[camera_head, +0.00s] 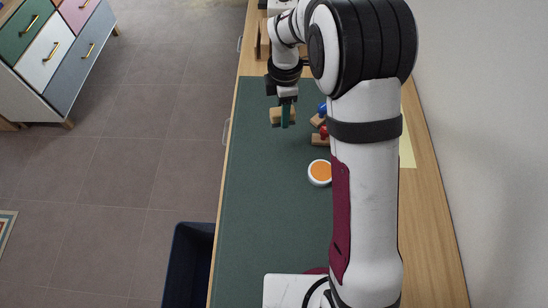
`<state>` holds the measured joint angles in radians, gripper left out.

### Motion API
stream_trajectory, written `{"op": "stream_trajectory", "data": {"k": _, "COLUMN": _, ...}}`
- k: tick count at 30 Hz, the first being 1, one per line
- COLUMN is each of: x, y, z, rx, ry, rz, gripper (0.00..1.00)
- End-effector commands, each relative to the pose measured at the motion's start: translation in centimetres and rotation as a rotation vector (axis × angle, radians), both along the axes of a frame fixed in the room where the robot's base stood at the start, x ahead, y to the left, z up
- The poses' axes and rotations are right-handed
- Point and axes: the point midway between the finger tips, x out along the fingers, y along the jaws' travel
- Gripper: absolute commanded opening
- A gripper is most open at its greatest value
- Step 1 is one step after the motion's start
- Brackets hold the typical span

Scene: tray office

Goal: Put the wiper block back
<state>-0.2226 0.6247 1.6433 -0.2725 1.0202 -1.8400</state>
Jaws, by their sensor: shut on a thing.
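My gripper (285,103) points down over the left part of the green desk mat, near its far end. It is shut on a small tan block with a dark green part, which looks like the wiper block (276,116). I cannot tell whether the block touches the mat or hangs just above it. My own arm covers much of the right side of the desk, so anything there is hidden.
Right of the block lie a wooden piece with a blue top (321,109) and one with a red top (323,132). A white round dish with orange inside (312,178) sits nearer. The green mat (262,205) is clear at left. A dark bin (178,270) stands beside the desk.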

Motion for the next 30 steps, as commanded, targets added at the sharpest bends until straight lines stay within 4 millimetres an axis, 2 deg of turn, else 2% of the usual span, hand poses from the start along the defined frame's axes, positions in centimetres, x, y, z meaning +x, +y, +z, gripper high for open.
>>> {"op": "stream_trajectory", "data": {"k": 3, "x": -3.8, "y": -3.9, "z": 1.1, "rx": 0.001, "ry": -0.002, "rz": 0.172, "gripper": 0.0}}
{"op": "stream_trajectory", "data": {"k": 6, "x": -7.6, "y": -6.6, "z": 1.6, "rx": 0.001, "ry": -0.005, "rz": 0.334, "gripper": 0.0}}
{"op": "stream_trajectory", "data": {"k": 9, "x": -10.9, "y": -8.4, "z": 1.7, "rx": 0.001, "ry": -0.007, "rz": 0.463, "gripper": 0.0}}
{"op": "stream_trajectory", "data": {"k": 12, "x": -12.8, "y": -9.2, "z": 1.6, "rx": 0.001, "ry": -0.007, "rz": 0.54, "gripper": 0.0}}
{"op": "stream_trajectory", "data": {"k": 14, "x": -13.3, "y": -8.8, "z": 1.2, "rx": 0.002, "ry": -0.005, "rz": 0.565, "gripper": 0.0}}
{"op": "stream_trajectory", "data": {"k": 16, "x": -13.2, "y": -7.2, "z": 0.2, "rx": 0.003, "ry": -0.002, "rz": 0.577, "gripper": 0.0}}
{"op": "stream_trajectory", "data": {"k": 21, "x": -12.3, "y": -1.8, "z": -3.1, "rx": 0.003, "ry": 0.001, "rz": 0.578, "gripper": 0.0}}
{"op": "stream_trajectory", "data": {"k": 24, "x": -11.8, "y": 0.5, "z": -4.5, "rx": 0.003, "ry": -0.001, "rz": 0.573, "gripper": 0.0}}
{"op": "stream_trajectory", "data": {"k": 28, "x": -11.5, "y": 2.0, "z": -5.7, "rx": 0.002, "ry": -0.003, "rz": 0.57, "gripper": 0.0}}
{"op": "stream_trajectory", "data": {"k": 30, "x": -11.5, "y": 2.1, "z": -7.1, "rx": 0.002, "ry": 0.001, "rz": 0.568, "gripper": 0.0}}
